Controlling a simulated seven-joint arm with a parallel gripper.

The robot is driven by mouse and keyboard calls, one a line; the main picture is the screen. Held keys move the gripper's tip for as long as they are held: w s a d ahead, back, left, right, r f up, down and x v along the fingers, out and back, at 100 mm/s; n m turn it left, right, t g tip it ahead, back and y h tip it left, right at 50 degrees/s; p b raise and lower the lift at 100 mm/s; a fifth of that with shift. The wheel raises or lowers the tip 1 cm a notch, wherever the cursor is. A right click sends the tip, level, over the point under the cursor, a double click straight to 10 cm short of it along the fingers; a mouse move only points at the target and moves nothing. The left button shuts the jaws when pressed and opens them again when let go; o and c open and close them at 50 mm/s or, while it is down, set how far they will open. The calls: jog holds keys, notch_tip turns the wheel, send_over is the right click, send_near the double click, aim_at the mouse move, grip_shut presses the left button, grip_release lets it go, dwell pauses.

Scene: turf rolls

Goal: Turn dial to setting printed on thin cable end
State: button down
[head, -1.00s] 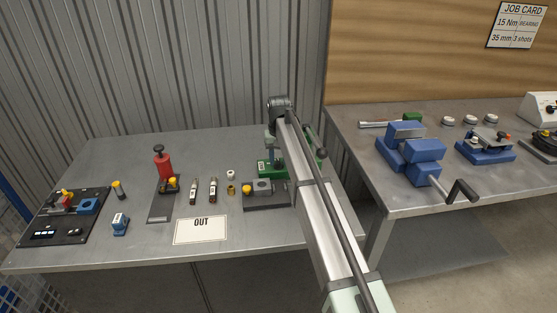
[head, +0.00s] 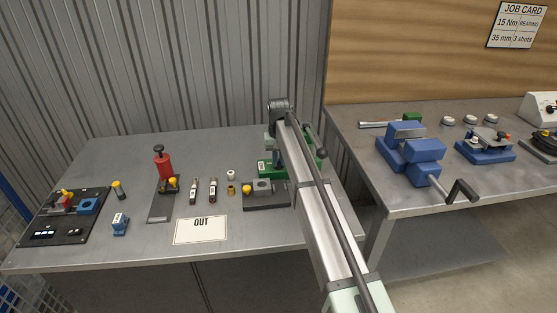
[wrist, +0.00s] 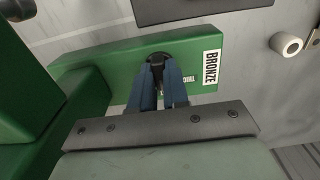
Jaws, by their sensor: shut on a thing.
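In the wrist view my gripper (wrist: 160,68) is shut on a small black dial (wrist: 157,59) on a green base (wrist: 105,52). A white BRONZE label (wrist: 212,69) is beside the dial, and a second label (wrist: 187,80) is partly covered by a finger. The dial's setting cannot be read. In the head view the green device (head: 270,167) stands at the right of the left table, partly behind my arm, which hides the fingers. Two slim cable ends (head: 193,190) (head: 213,190) lie at mid-table; their print is too small to read.
A white OUT card (head: 201,230) lies near the front edge. A dark fixture (head: 262,201) sits just in front of the green device. A red press (head: 162,165) and a black panel (head: 52,238) stand left.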

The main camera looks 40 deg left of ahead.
aim_at(279, 161)
jog(key=shift+m, duration=0.3)
jog(key=m, duration=0.5)
jog(key=shift+m, duration=2.7)
jog(key=c, duration=1.1)
grip_release()
jog(key=shift+r, duration=0.1)
notch_tip(279, 161, up, 14)
jog(key=shift+f, duration=0.15)
